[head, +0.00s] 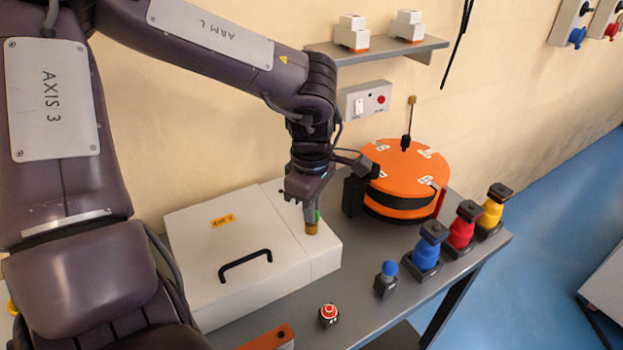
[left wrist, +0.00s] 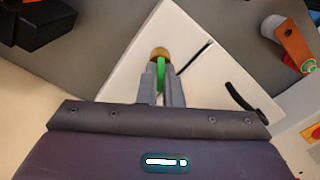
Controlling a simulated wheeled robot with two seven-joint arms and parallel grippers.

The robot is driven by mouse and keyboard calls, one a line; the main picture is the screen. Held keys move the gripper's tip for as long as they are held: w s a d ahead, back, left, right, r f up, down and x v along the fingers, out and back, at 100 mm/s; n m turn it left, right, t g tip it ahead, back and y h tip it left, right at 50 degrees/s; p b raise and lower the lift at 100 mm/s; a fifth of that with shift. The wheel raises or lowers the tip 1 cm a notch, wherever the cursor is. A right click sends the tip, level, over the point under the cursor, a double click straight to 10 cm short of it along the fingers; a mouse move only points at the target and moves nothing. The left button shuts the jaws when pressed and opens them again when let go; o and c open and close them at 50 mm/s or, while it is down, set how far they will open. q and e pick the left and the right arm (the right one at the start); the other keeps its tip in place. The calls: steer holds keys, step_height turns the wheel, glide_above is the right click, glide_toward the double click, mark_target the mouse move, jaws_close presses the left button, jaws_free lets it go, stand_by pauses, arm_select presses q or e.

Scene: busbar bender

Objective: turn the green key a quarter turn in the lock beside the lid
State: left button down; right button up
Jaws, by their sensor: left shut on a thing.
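My left gripper (head: 312,212) points down over the narrow white panel beside the lid. Its fingers are shut on the green key (left wrist: 161,72), which shows as a thin green strip between them in the left wrist view. The brass lock (head: 311,228) sits just below the fingertips, and its round end also shows in the left wrist view (left wrist: 159,54). The fingers hide most of the key, so I cannot tell its turn angle. The white lid (head: 215,262) with a black handle (head: 245,265) is closed. My right gripper is not in view.
An orange-topped round drum (head: 408,168) stands right of the lock, close to my left wrist. Blue (head: 428,250), red (head: 462,230) and yellow (head: 491,210) connectors line the table's right edge. A red button (head: 328,314) and a small blue-topped part (head: 387,275) stand in front.

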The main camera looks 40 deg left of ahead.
arm_select(q)
steer(key=m+p, duration=0.1)
steer(key=m, duration=0.2)
steer(key=shift+r+m, duration=0.1)
steer(key=shift+m, duration=1.3)
steer(key=shift+m, duration=1.2)
steer(key=c, duration=1.5)
jaws_free()
step_height(320, 180, up, 8)
steer(key=shift+f, duration=0.2)
